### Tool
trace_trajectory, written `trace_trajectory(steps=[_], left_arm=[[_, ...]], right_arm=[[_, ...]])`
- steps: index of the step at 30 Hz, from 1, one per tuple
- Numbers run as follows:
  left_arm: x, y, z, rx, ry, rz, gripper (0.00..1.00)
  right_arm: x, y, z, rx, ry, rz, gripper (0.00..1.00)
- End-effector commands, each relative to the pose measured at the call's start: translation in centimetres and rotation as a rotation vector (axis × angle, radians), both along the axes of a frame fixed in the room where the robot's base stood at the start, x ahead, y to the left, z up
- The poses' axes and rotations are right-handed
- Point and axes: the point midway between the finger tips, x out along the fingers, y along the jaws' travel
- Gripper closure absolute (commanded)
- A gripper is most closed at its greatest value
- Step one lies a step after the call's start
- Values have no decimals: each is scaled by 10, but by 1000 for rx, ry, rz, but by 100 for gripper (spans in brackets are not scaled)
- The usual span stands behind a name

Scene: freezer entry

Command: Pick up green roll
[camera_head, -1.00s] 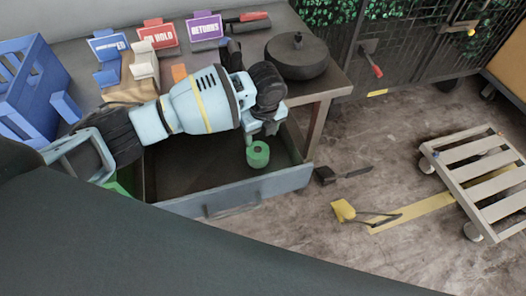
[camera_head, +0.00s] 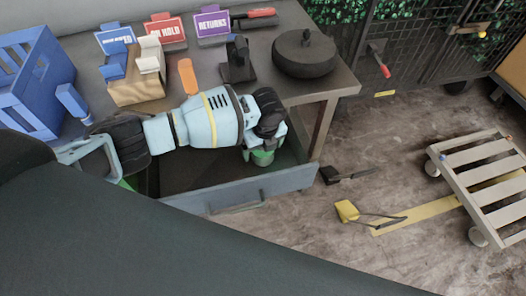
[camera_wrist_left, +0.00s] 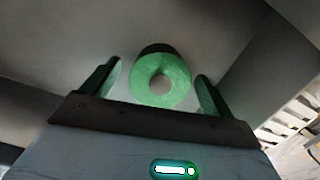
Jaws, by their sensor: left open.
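The green roll (camera_head: 263,158) stands inside the open drawer (camera_head: 285,182) of the desk, toward its right end. In the head view my left gripper (camera_head: 262,152) is down in the drawer over the roll and hides part of it. In the left wrist view the green roll (camera_wrist_left: 162,80) shows end-on, with its round hole facing the camera. The two fingers of my left gripper (camera_wrist_left: 158,82) are spread on either side of it, with gaps between.
On the desktop are a blue crate (camera_head: 38,85), colored signs, a wooden holder (camera_head: 135,90), an orange object (camera_head: 188,76) and a round black object (camera_head: 304,55). A slatted cart (camera_head: 485,180) and a yellow object (camera_head: 346,211) are on the floor at right.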

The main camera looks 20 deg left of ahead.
Motion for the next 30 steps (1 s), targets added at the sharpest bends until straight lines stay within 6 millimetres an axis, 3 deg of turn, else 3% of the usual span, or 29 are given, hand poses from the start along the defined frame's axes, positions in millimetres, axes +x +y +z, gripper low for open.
trace_trajectory(steps=[5,16,25,30], left_arm=[[0,0,1,-1,-1,0,15],[0,0,1,-1,-1,0,63],[1,-1,5,-2,-4,0,65],[2,-1,29,-4,-7,-1,65]], right_arm=[[-3,0,0,0,5,0,100],[-6,0,0,0,11,0,100],[-5,0,0,0,8,-1,100],[0,0,5,0,-3,-1,100]])
